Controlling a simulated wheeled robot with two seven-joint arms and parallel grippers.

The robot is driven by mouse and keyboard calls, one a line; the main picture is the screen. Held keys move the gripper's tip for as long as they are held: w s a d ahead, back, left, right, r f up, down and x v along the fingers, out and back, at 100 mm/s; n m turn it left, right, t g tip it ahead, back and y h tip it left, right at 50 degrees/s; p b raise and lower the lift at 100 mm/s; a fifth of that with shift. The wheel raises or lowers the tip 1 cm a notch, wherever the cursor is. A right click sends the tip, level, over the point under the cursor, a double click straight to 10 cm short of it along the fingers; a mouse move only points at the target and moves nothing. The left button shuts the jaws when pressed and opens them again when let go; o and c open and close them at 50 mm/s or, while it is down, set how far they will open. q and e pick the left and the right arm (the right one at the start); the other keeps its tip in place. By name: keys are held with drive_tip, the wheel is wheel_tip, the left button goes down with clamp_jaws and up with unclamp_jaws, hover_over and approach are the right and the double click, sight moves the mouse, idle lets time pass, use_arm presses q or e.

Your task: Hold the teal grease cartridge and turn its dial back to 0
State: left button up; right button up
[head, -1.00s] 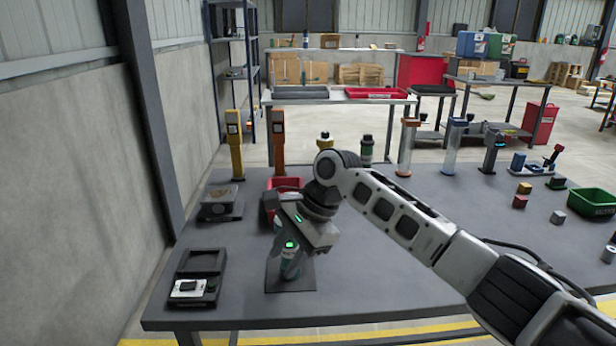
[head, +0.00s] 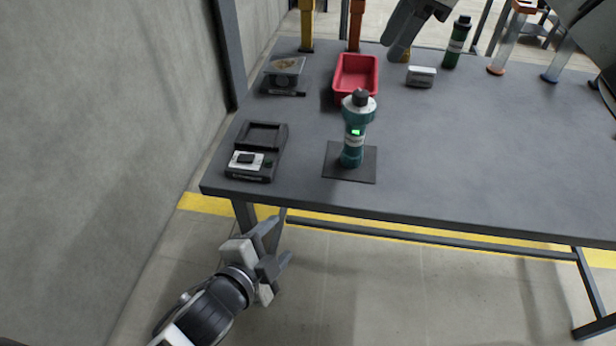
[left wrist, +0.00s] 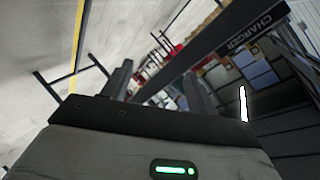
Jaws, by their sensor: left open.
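The teal grease cartridge (head: 353,142) stands upright on a dark square mat (head: 366,175) near the table's front edge. It has a pale shoulder, a dark dial (head: 361,97) on top and a small lit green display; the dial's reading is too small to tell. My left gripper (head: 281,243) is open and empty, below and in front of the table edge, left of the cartridge and apart from it. Its fingers also show in the left wrist view (left wrist: 158,88) with nothing between them. My right gripper (head: 412,28) is partly cut off at the top, behind the cartridge; its opening is unclear.
A red bin (head: 341,96) stands behind the cartridge. A black device (head: 280,155) lies left, with a scale (head: 285,72) behind it. A grey block (head: 421,77) and a darker green bottle (head: 456,45) are farther back. The table right of the cartridge is clear.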

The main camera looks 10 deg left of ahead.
use_arm(q)
drive_tip(key=w+d+r+m+t+h, duration=0.15)
drive_tip(key=w+r+m, duration=0.3)
drive_tip(key=m, duration=0.65)
drive_tip(key=m+t+h, duration=0.2)
drive_tip(key=m+h, duration=0.1)
drive_tip(key=m, duration=1.2)
approach(350, 141)
drive_tip(key=x, duration=1.1)
drive_tip(key=shift+w+d, duration=0.15)
drive_tip(key=shift+w, duration=0.15)
